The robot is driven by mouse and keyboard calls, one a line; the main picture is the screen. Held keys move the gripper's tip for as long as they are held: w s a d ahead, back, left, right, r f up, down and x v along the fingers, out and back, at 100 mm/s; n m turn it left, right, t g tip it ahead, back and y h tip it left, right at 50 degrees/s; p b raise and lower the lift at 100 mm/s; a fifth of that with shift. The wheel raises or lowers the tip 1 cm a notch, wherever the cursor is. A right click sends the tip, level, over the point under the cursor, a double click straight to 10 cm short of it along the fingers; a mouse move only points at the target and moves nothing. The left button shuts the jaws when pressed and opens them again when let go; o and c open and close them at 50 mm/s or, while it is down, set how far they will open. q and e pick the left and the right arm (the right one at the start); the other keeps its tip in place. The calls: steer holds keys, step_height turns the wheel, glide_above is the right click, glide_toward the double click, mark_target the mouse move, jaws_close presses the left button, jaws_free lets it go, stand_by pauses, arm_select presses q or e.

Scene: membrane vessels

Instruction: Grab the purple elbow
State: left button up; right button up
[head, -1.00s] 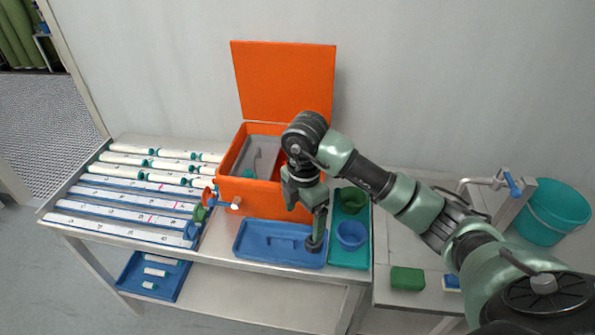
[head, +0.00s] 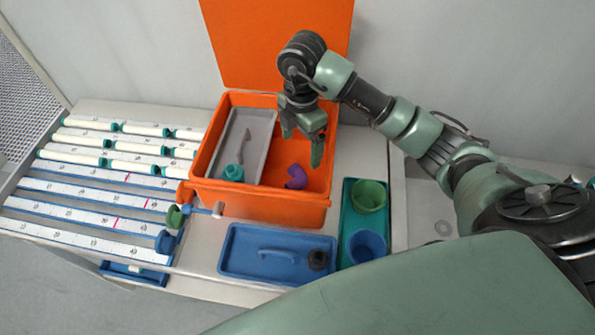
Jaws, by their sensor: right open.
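The purple elbow (head: 296,177) lies on the floor of the open orange box (head: 262,204), in its right half. My right gripper (head: 302,158) is open and empty, pointing down over the right part of the box, just above and behind the elbow in the picture. I cannot tell the exact height between them. The elbow is in plain view. My left gripper is not in view.
A grey tray (head: 262,132) with a teal part (head: 233,173) fills the box's left half. The orange lid (head: 275,50) stands open behind. In front are a blue lidded tray (head: 240,262) with a black ring (head: 318,260), and green and blue cups (head: 368,196). White tubes lie left.

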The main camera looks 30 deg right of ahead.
mark_target(303, 171)
step_height(303, 171, down, 6)
steer(key=b, duration=0.5)
steer(key=shift+f, duration=0.1)
step_height(303, 171, down, 2)
steer(key=f, duration=0.1)
steer(key=f+p, duration=0.1)
steer(key=f, duration=0.1)
steer(key=d+f+p, duration=0.1)
steer(key=shift+w+f, duration=0.25)
steer(key=shift+w, duration=0.15)
steer(key=shift+f, duration=0.45)
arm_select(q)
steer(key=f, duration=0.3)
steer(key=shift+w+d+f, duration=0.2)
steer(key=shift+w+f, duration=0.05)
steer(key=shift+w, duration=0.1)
arm_select(e)
steer(key=shift+c, duration=0.3)
steer(key=c, duration=1.4)
